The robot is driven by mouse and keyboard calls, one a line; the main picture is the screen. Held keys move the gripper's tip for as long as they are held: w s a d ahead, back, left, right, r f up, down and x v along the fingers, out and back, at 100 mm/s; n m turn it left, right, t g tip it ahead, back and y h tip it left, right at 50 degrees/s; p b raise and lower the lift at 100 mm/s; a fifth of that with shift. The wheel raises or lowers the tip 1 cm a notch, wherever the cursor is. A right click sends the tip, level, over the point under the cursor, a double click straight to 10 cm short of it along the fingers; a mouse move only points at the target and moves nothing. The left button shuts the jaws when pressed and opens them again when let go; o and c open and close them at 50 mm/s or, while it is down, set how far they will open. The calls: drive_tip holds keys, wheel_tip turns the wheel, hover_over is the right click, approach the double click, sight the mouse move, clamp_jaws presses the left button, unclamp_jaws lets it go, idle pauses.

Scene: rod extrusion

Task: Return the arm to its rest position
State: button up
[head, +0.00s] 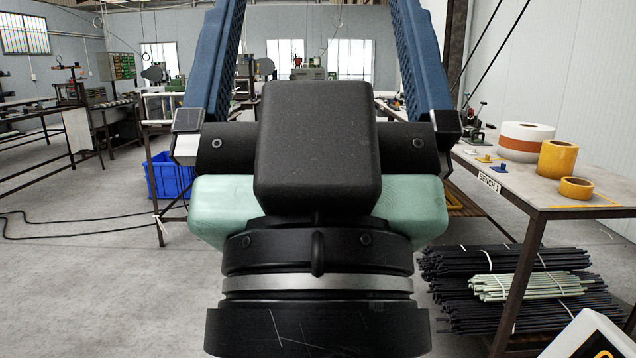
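My gripper (316,30) fills the middle of the head view, close to the camera and pointing away from it. Its teal body and black housing are in front, above a black round wrist with a silver ring. Two blue lattice fingers run up the picture, wide apart. I see only the background between them, and nothing is held in the part that shows. The fingertips are cut off by the top edge. The rest of my arm is below the picture or hidden.
A bench (575,188) at the right carries an orange-and-white roll (525,141) and yellow rolls (557,159). Bundles of rods (450,270) lie beneath it. A blue crate (170,177) stands at the left. Open floor (80,270) lies left of my gripper.

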wheel_tip(320, 180, up, 20)
drive_tip(key=p, duration=1.7)
drive_tip(key=shift+p, duration=0.3)
